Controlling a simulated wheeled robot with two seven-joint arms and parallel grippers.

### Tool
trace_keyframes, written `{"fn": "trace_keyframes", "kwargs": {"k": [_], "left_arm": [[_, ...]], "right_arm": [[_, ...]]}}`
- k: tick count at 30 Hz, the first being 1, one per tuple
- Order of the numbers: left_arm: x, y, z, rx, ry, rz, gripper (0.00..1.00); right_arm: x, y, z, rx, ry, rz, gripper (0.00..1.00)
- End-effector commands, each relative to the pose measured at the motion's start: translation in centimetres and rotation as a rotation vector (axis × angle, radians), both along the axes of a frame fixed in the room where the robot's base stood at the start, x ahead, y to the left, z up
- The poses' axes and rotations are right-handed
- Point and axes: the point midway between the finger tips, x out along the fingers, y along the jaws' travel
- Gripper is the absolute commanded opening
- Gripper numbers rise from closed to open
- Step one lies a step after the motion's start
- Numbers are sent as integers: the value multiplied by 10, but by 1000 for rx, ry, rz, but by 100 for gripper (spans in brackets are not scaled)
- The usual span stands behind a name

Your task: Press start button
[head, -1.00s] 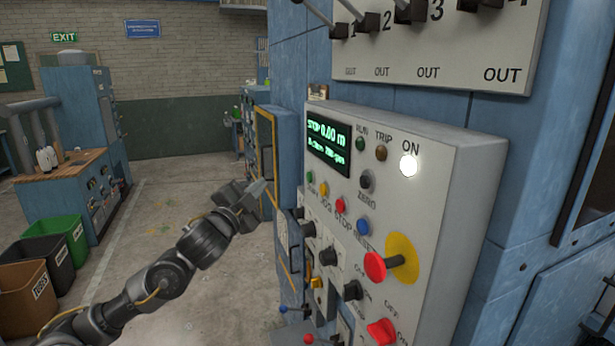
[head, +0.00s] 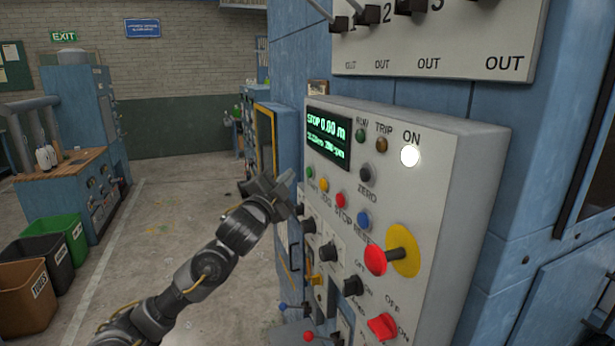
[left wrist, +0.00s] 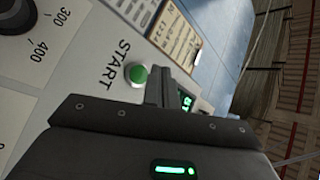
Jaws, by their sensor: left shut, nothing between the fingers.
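The green start button (head: 310,172) is at the left end of a button row on the white control panel (head: 460,165). In the left wrist view the round green button (left wrist: 138,75) shows clearly next to the word START. My left gripper (head: 286,180) is shut and empty, its tip just left of the button in the head view. In the left wrist view the gripper fingers (left wrist: 165,84) are beside the button; I cannot tell whether they touch it. The display (head: 328,138) reads STOP 0.00 m. My right gripper is not in view.
Yellow (head: 324,186), red (head: 341,200) and blue (head: 363,219) buttons sit close to the right of the green one. A red mushroom knob (head: 375,260) sticks out lower right. Black knobs and levers are below.

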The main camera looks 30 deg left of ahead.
Motion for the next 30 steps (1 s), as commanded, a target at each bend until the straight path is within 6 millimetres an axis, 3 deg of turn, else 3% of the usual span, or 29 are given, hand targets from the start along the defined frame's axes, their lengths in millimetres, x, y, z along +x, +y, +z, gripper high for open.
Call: {"fn": "trace_keyframes", "kwargs": {"k": [9, 30], "left_arm": [[13, -10, 0, 1, 1, -1, 0], [13, -10, 0, 1, 1, -1, 0]], "right_arm": [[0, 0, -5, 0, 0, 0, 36], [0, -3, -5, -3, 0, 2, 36]]}}
